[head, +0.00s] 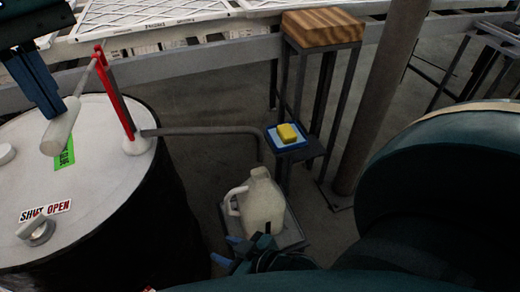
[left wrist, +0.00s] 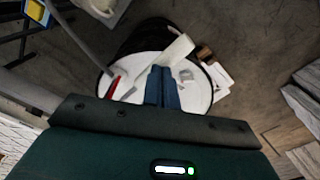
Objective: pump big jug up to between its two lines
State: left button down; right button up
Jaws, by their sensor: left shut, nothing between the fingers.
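The big jug (head: 262,205), cream-coloured with a side handle, stands upright on a low grey stand beneath the end of the spout pipe (head: 215,131). A dark mark shows low on its side; I cannot make out two lines or a liquid level. The red pump lever (head: 117,92) rises from the white-topped drum (head: 85,205) and carries a white cylindrical grip (head: 61,128). My left gripper (head: 50,108) is shut and empty beside the grip; contact is unclear. In the left wrist view its fingers (left wrist: 162,88) lie beside the grip (left wrist: 177,48). My right gripper (head: 228,250) is open beside the jug's base, partly hidden by my arm.
A SHUT/OPEN label (head: 45,211) and metal cap (head: 38,231) are on the drum top. A yellow sponge (head: 288,133) lies on a blue tray (head: 272,138) behind the jug. A wooden block (head: 322,27) tops a tall stand. A thick post (head: 380,95) stands at right.

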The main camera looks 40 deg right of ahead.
aim_at(62, 123)
pick_arm(q)
jog(key=shift+f+b, duration=0.45)
jog(key=shift+f, duration=0.5)
jog(key=shift+f+b, duration=0.6)
jog(key=shift+f, duration=0.65)
jog(key=shift+a+f+b, duration=0.1)
jog(key=shift+f+b, duration=0.75)
jog(key=shift+f, duration=0.15)
jog(key=shift+s, duration=0.1)
jog(key=shift+f, duration=0.1)
